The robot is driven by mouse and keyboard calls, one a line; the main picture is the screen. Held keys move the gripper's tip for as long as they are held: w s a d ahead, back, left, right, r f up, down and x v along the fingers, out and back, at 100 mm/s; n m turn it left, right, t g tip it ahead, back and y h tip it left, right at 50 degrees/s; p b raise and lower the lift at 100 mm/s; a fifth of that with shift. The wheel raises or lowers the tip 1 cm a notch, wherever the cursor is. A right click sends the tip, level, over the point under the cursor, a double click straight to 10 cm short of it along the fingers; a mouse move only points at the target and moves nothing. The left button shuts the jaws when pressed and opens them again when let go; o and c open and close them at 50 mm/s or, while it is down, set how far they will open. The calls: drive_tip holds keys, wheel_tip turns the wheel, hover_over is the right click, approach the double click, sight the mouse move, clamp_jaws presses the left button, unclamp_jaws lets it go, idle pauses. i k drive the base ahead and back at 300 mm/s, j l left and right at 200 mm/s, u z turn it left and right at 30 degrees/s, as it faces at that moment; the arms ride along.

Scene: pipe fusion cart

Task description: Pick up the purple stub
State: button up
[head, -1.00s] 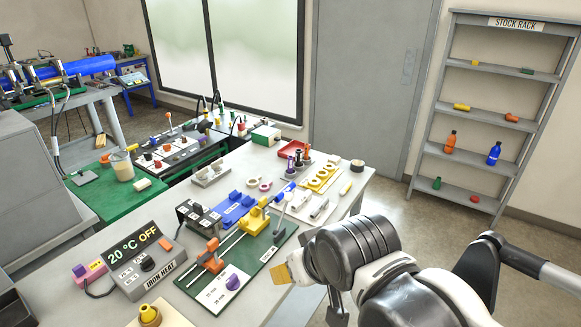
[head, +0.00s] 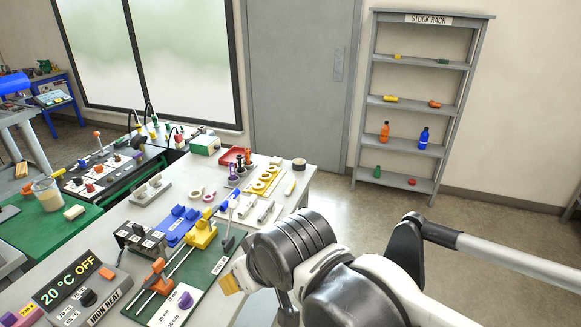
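I cannot single out a purple stub with certainty. A small purple piece (head: 234,177) stands by the red tray on the far part of the bench, too small to make out. A round purple knob-like piece (head: 185,300) sits on the white size card at the front. My gripper (head: 232,283) is at the left end of my arm, over the bench's right edge, apart from both purple pieces. Its fingers are mostly hidden or turned away, so its opening and any contents do not show.
The yellow and orange clamp fixture (head: 200,235) stands on a green board left of my arm. A blue holder (head: 178,227), white tubes and a yellow tray (head: 266,180) crowd the bench. The stock rack (head: 440,150) stands at the back right, with clear floor before it.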

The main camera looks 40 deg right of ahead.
sight(231, 165)
drive_tip(key=i+l+u, duration=0.15)
drive_tip(key=l, duration=0.2)
drive_tip(key=i+l+u, duration=0.15)
drive_tip(key=i+l, duration=0.15)
drive_tip(key=i+l+u, duration=0.15)
drive_tip(key=l, duration=0.35)
drive_tip(key=i+l+u, duration=0.15)
drive_tip(key=l, duration=0.25)
drive_tip(key=i+l+u, duration=0.15)
drive_tip(key=l, duration=0.3)
drive_tip(key=i+l+u, duration=0.15)
drive_tip(key=l, duration=0.3)
drive_tip(key=l+u, duration=0.15)
drive_tip(key=l, duration=0.35)
drive_tip(key=i, duration=0.05)
